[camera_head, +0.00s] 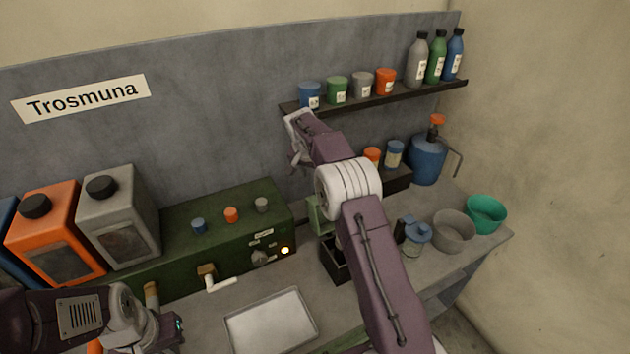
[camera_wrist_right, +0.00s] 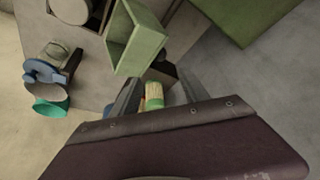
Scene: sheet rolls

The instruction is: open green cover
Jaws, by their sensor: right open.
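A pale green, box-shaped cover (camera_head: 319,215) stands beside the right end of the dark green machine (camera_head: 230,235), partly hidden behind my right arm. In the right wrist view, a pale green hollow box shape (camera_wrist_right: 136,42), which looks like this cover, shows its open side. My right gripper (camera_head: 298,130) is open, raised in front of the back wall just below the left end of the shelf. In the right wrist view, its fingers (camera_wrist_right: 157,92) are apart, with a small green and cream object (camera_wrist_right: 153,96) seen between them; whether it touches them is unclear. My left gripper (camera_head: 168,332) is at the lower left, its fingers unclear.
A dark open box (camera_head: 336,262) and a metal tray (camera_head: 272,322) are on the bench. Orange (camera_head: 55,235) and grey (camera_head: 120,215) canisters stand left. The wall shelf (camera_head: 390,97) holds jars and bottles. Grey (camera_head: 453,233) and teal (camera_head: 487,214) bowls stand right.

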